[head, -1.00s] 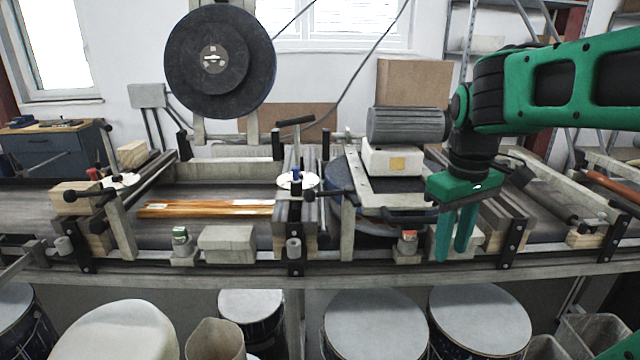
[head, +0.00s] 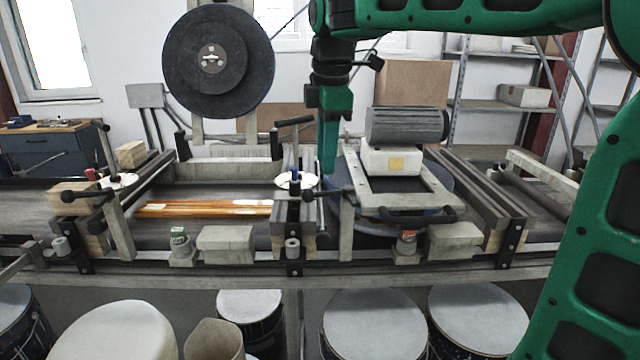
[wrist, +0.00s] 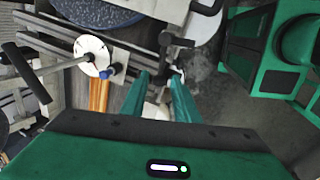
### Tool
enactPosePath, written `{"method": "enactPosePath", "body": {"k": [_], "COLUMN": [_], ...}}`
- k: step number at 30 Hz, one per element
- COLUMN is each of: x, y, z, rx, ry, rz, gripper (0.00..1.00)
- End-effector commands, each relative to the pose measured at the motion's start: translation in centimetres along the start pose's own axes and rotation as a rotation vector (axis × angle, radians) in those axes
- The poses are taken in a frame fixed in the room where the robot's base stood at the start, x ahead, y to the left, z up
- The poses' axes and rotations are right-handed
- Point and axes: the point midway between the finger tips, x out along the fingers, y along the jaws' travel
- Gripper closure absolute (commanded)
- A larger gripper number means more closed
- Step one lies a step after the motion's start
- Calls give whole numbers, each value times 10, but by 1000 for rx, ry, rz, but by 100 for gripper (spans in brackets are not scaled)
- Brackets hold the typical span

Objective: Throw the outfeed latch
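No part is marked as the outfeed latch, so I cannot tell for sure which one it is. A black handle (wrist: 177,40) lies just past my fingertips in the wrist view; in the head view my gripper hides that spot. A black T-handle (head: 295,121) stands over the white dial (head: 297,181) with a blue knob at mid conveyor; in the wrist view the dial (wrist: 92,55) is left of my fingers. My gripper (head: 328,165) points down, right of the T-handle. In the wrist view its two fingers (wrist: 161,78) are apart, with nothing clearly held.
A motor unit (head: 408,126) stands right of my gripper. A large dark disc (head: 218,60) hangs at the upper left. Orange boards (head: 205,210) lie on the left belt. Another white dial (head: 118,181) with a red knob is farther left. Drums (head: 373,320) stand below the front rail.

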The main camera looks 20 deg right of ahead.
Motion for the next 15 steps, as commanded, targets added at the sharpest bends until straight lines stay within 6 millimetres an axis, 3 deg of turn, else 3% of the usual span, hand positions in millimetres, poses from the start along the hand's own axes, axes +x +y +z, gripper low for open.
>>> {"method": "enactPosePath", "body": {"k": [9,15], "x": [53,68], "y": [0,0], "z": [0,0], "rx": [3,4], "ry": [-1,0], "rz": [-2,-1], "gripper": [72,72]}}
